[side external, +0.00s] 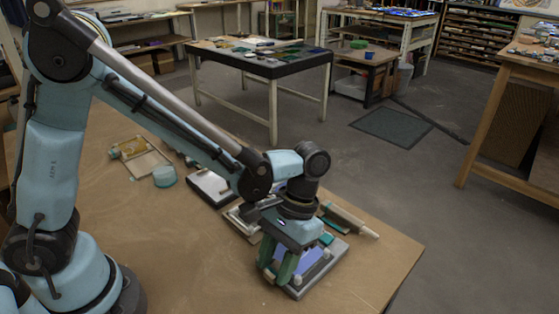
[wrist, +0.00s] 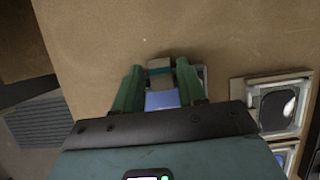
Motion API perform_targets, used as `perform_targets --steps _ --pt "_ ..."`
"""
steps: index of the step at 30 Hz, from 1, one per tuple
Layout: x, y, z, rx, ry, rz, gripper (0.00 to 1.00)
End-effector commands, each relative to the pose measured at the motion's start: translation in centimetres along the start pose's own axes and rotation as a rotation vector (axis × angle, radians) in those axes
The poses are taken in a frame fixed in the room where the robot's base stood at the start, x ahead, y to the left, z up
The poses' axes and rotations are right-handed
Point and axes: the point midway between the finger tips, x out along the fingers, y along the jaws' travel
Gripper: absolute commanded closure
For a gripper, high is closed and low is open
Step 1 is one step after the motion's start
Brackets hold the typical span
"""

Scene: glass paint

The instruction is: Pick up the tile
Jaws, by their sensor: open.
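A lavender-blue tile (side external: 312,259) lies flat on a grey tray (side external: 337,254) near the table's front right corner. Its blue face also shows in the wrist view (wrist: 162,100), between the fingers. My gripper (side external: 282,276) points down over the tray's left part, its green fingers apart.
A roller-like tool (side external: 350,221) lies behind the tray. A dark framed pad (side external: 208,187), a teal round pot (side external: 164,176) and a pale frame (side external: 143,160) stand further left. The table's front is bare. Its right edge is close to the tray.

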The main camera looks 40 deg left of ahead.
Motion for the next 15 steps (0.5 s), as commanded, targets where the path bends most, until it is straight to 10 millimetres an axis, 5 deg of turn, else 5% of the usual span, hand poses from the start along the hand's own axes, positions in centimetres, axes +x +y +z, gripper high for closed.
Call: perform_targets --steps 8,15 --pt "0.28 0.01 0.01 0.001 0.000 0.000 0.60" --pt "0.26 0.01 0.01 0.001 0.000 0.000 0.95"
